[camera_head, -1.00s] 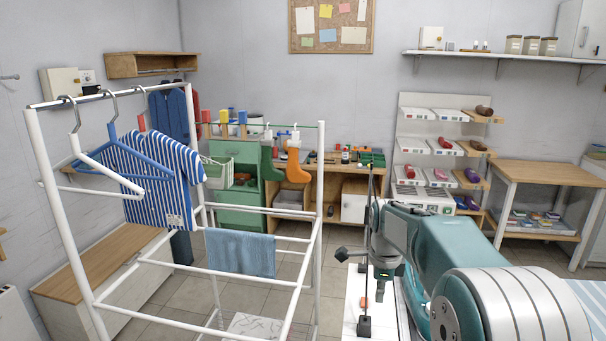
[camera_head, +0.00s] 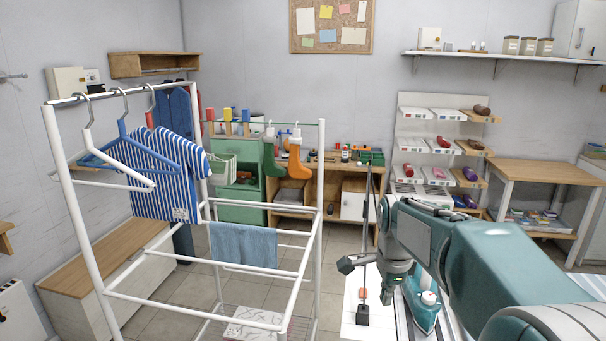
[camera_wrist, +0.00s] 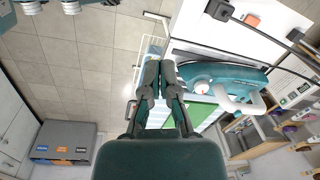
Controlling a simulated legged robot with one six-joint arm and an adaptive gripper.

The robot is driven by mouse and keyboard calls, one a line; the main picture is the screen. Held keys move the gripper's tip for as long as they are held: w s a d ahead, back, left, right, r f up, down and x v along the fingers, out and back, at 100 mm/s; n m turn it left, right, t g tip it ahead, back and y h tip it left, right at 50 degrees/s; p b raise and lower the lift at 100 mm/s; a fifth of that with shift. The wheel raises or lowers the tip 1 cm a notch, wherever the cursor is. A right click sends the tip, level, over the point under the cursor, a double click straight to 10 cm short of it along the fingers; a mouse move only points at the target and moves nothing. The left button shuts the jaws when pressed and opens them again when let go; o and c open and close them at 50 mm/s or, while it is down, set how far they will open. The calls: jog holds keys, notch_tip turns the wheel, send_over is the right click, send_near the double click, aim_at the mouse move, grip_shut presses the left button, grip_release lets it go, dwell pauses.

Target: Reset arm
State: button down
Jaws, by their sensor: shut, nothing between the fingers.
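My gripper (camera_wrist: 157,68) shows in the wrist view with its dark fingers together and nothing between them. In that view a teal and white iron (camera_wrist: 228,80) is just right of the fingertips; I cannot tell the gap in depth. In the head view my teal arm (camera_head: 470,245) reaches in from the lower right, and I cannot make out the fingers there. The iron (camera_head: 424,308) shows beside the arm's front joint, on a light surface.
A thin upright pole (camera_head: 365,240) stands close left of my arm. A white drying rack (camera_head: 322,190) with hangers, a striped shirt (camera_head: 165,175) and a blue towel (camera_head: 243,246) fills the left. A wooden table (camera_head: 548,172) stands at the right.

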jog(key=s+a+r+n+t, duration=0.1)
jog(key=s+n+t, duration=0.3)
jog(key=s+n, duration=1.2)
jog(key=shift+s+t, duration=0.3)
jog(key=shift+s, duration=3.85)
jog(key=shift+r, duration=0.1)
